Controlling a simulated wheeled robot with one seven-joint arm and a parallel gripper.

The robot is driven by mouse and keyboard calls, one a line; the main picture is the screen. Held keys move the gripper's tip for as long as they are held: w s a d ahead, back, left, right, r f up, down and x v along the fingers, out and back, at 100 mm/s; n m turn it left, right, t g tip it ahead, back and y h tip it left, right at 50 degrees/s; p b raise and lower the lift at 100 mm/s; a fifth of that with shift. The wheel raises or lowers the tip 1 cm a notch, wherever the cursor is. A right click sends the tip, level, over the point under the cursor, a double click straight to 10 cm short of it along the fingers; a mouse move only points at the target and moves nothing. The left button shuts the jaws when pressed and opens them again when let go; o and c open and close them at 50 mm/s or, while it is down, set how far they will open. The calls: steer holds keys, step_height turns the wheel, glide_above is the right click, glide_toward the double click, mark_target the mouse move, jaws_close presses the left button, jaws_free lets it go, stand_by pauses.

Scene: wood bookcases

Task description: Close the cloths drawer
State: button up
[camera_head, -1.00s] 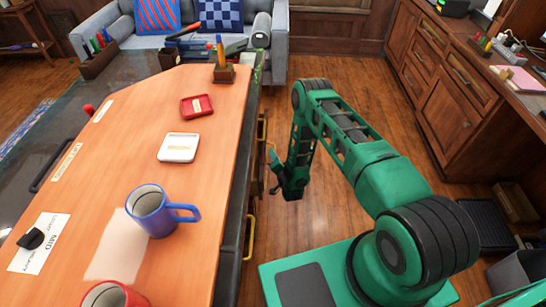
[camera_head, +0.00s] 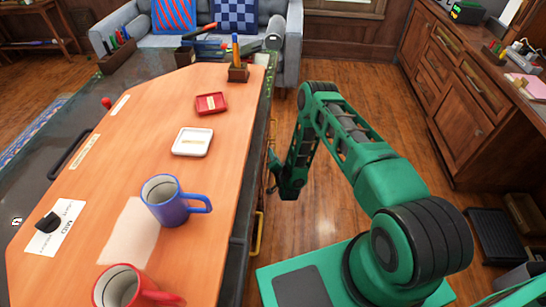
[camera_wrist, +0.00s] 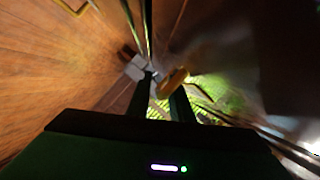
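The desk (camera_head: 221,190) has drawers along its right side, seen edge-on. A yellow handle (camera_head: 258,234) shows low on that side. No label tells which drawer is the cloths drawer, and I cannot tell how far any drawer stands out. My gripper (camera_head: 275,185) hangs close beside the desk's right side, below the top; its tips are partly hidden. In the wrist view my gripper (camera_wrist: 162,92) has two dark fingers apart, with nothing clearly held between them.
On the desk are a blue mug (camera_head: 168,203), a red mug (camera_head: 120,287), a white tray (camera_head: 192,142), a red tray (camera_head: 211,103) and a pen holder (camera_head: 238,72). Wooden cabinets (camera_head: 462,110) stand at right.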

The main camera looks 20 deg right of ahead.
steer(key=shift+w+r, duration=0.15)
steer(key=shift+r, duration=0.1)
stand_by(0.4)
steer(key=v, duration=1.1)
steer(key=shift+f, duration=0.25)
steer(key=shift+d, duration=0.1)
